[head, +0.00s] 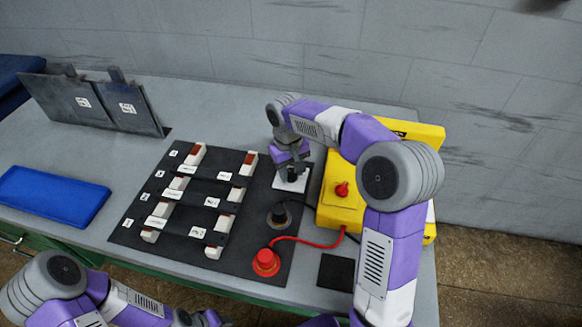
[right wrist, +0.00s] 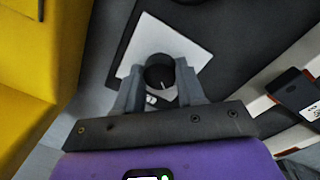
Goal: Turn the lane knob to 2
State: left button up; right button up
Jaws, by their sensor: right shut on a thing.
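The lane knob (right wrist: 160,70) is a round black knob with a short white pointer mark, on a white plate (right wrist: 192,52). The plate also shows in the head view (head: 291,185), at the back right of the black panel. My right gripper (head: 291,171) comes down over it from above. In the right wrist view its two fingers (right wrist: 161,82) are shut on the knob, one on each side. Small print on the plate is partly hidden, and I cannot read which number the pointer meets. My left gripper (head: 205,318) is at the bottom edge, largely cut off.
A yellow box (head: 332,206) with a red switch stands right of the plate. A black knob (head: 279,214) and a red button (head: 266,261) with a red cable are in front. Rows of white-and-red holders fill the black panel (head: 127,236). A blue tray (head: 52,196) lies left.

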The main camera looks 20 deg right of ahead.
jog(key=m+p, duration=0.2)
jog(key=m, duration=0.1)
jog(key=shift+r, duration=0.15)
jog(key=shift+w+m+p, duration=0.1)
jog(key=shift+m+p, duration=0.6)
jog(key=shift+m, duration=0.8)
jog(key=o, duration=1.1)
jog(key=shift+c, duration=0.2)
